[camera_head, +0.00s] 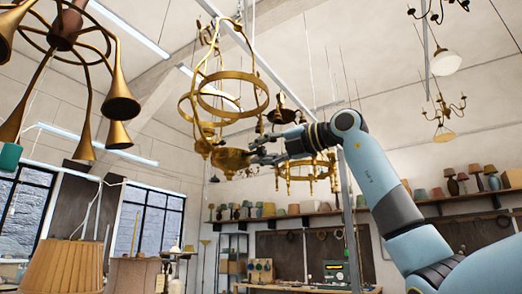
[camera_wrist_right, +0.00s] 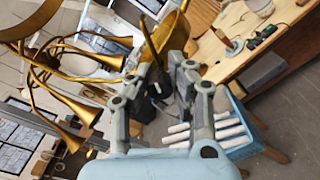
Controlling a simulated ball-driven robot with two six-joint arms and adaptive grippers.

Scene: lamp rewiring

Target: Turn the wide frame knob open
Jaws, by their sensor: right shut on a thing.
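The brass hanging frame with its wide rings and lower bowl (camera_head: 230,158) hangs at the upper middle of the head view. My right gripper (camera_head: 258,152) reaches in from the right and meets the frame beside the bowl. In the right wrist view, the fingers of my right gripper (camera_wrist_right: 162,86) are closed on a small dark part, seemingly the wide frame knob (camera_wrist_right: 157,87). The fingers hide most of it, and its turn angle cannot be told. A curved brass band (camera_wrist_right: 160,35) passes just beyond the fingertips. My left gripper is not in view.
A cluster of brass horns (camera_head: 120,100) hangs at the upper left. A pleated lampshade (camera_head: 65,266) stands at the lower left. Another brass ring fixture (camera_head: 305,172) hangs behind my right arm. A shelf of lamps (camera_head: 440,199) runs along the back wall. A wooden bench (camera_wrist_right: 265,35) lies below.

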